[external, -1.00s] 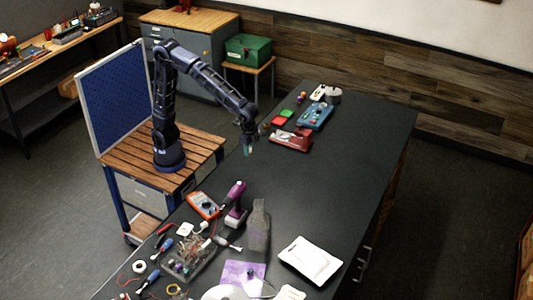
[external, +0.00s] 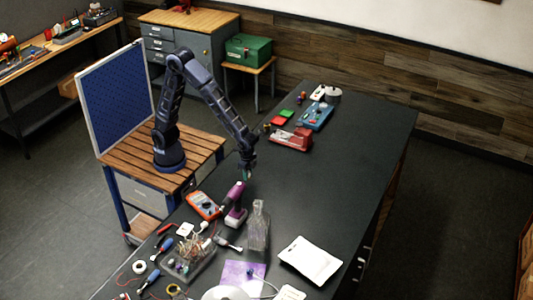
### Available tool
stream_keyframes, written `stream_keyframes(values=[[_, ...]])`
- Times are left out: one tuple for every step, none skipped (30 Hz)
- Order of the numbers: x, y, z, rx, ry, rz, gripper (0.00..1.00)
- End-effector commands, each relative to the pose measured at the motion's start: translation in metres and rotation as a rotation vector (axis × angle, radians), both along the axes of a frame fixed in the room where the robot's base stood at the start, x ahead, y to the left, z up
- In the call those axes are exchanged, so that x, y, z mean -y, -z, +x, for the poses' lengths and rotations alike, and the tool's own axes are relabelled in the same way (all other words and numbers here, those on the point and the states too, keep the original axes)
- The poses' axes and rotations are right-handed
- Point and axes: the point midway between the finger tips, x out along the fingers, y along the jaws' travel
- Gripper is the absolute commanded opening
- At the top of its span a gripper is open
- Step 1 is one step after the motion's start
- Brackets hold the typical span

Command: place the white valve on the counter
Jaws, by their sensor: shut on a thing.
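My gripper (external: 247,172) points down over the black counter (external: 330,185), just beyond the purple drill (external: 236,205). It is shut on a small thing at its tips. The held thing is too small and dark in this view to make out its shape or colour, so I cannot confirm that it is the white valve. I cannot pick out a white valve for certain elsewhere on the counter. Whether the held thing touches the counter cannot be told.
Near the gripper are an orange multimeter (external: 203,205) and a clear bottle (external: 258,228). A white tray (external: 311,260) lies to the right of the bottle. Tools and wires clutter the near left. A red device (external: 290,139) stands further back. The counter's middle is clear.

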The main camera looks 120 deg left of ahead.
Motion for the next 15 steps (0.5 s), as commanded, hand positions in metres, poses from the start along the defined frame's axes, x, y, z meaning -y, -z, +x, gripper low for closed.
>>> stream_keyframes(values=[[0.000, 0.002, 0.000, 0.000, 0.000, 0.000, 0.03], [0.000, 0.003, 0.000, 0.000, 0.000, 0.000, 0.03], [0.000, 0.005, 0.000, 0.000, 0.000, 0.000, 0.03], [0.000, 0.007, 0.000, 0.000, 0.000, 0.000, 0.03], [0.000, 0.010, 0.000, 0.001, 0.000, 0.000, 0.03], [0.000, 0.014, 0.000, 0.000, 0.000, 0.000, 0.03], [0.000, 0.018, 0.000, -0.001, 0.000, 0.000, 0.03], [0.000, 0.023, 0.000, -0.002, 0.000, 0.000, 0.03], [0.000, 0.029, 0.000, -0.001, 0.000, 0.000, 0.03], [0.000, 0.033, 0.000, -0.001, 0.000, 0.000, 0.03], [0.000, 0.037, 0.000, -0.001, 0.000, 0.000, 0.03], [0.000, 0.041, 0.000, -0.001, 0.000, 0.001, 0.03], [0.000, 0.043, 0.000, 0.000, 0.000, 0.001, 0.03], [0.000, 0.044, 0.000, 0.000, 0.000, 0.001, 0.03], [0.000, 0.045, 0.000, 0.001, 0.000, 0.000, 0.03]])
